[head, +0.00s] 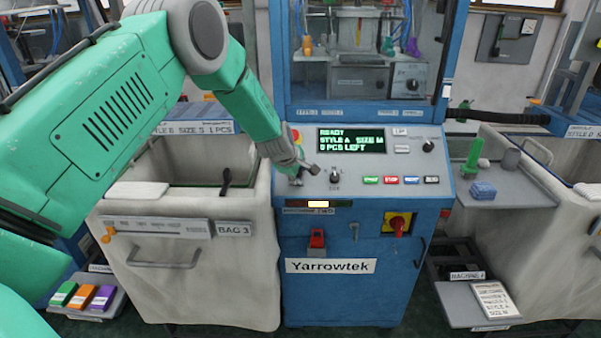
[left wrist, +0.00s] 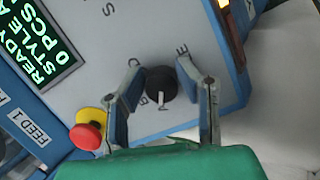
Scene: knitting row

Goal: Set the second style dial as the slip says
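The control panel (head: 400,158) of the blue Yarrowtek machine carries a green-lit display (head: 351,141) reading READY, STYLE A, SIZE M. My left gripper (head: 298,172) is over the panel's left part. In the left wrist view, a black dial (left wrist: 161,84) lies between my left gripper's fingers (left wrist: 163,112). They are open, with a gap on each side. The dial's white mark points toward the palm; nearby letters are partly hidden. A second dial (head: 335,177) stands to the right. A printed slip (head: 494,299) lies at lower right; its small text seems to include STYLE A. My right gripper is out of view.
A red and yellow emergency button (left wrist: 88,132) is close beside one finger in the left wrist view. Coloured push buttons (head: 400,180) line the panel's right half. A grey bag bin (head: 190,275) stands left, and a side shelf (head: 515,190) with small items stands right.

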